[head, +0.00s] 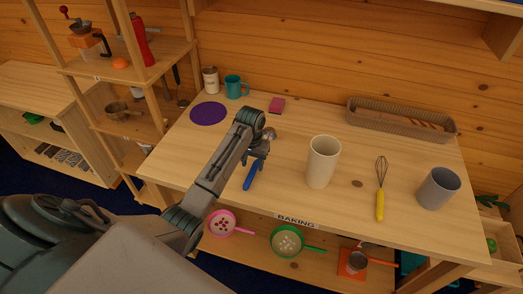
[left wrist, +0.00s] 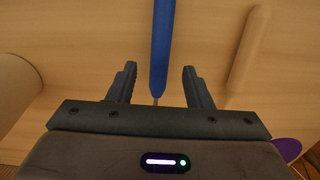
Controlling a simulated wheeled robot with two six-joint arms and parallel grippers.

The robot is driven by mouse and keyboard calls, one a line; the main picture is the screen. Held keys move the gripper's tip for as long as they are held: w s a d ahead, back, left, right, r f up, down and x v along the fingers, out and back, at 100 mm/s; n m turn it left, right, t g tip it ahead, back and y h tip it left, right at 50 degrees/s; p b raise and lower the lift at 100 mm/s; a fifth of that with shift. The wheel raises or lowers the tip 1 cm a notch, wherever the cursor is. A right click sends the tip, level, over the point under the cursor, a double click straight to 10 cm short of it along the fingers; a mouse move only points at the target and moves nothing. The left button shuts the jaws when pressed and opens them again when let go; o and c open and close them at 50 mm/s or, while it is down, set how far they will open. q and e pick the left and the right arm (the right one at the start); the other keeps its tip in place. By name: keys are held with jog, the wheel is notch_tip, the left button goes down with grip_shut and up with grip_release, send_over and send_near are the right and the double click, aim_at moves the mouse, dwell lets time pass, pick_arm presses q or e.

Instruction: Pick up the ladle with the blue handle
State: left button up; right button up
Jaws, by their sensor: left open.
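The ladle with the blue handle (head: 254,175) lies on the wooden table, its handle toward the front edge. Its metal bowl (head: 269,133) shows beside my gripper. My left gripper (head: 258,152) is over the ladle, open. In the left wrist view the blue handle (left wrist: 162,45) runs lengthwise between the two open fingers of the gripper (left wrist: 160,85), with a gap on each side. The thin metal shaft shows just below the handle. Whether the fingertips are level with the handle cannot be told. My right gripper is not in view.
A cream vase (head: 323,162) stands right of the ladle. A whisk with a yellow handle (head: 380,205) and a grey cup (head: 438,188) are farther right. A purple mat (head: 208,113), a teal mug (head: 234,87) and a woven basket (head: 400,120) are behind. Strainers hang below the front edge.

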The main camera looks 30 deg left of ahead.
aim_at(253, 170)
pick_arm(q)
notch_tip(253, 170, down, 3)
jog(key=shift+s+f+p, duration=0.1)
jog(key=shift+s+p, duration=0.05)
jog(key=shift+p, duration=0.35)
jog(key=shift+f, duration=0.15)
grip_shut()
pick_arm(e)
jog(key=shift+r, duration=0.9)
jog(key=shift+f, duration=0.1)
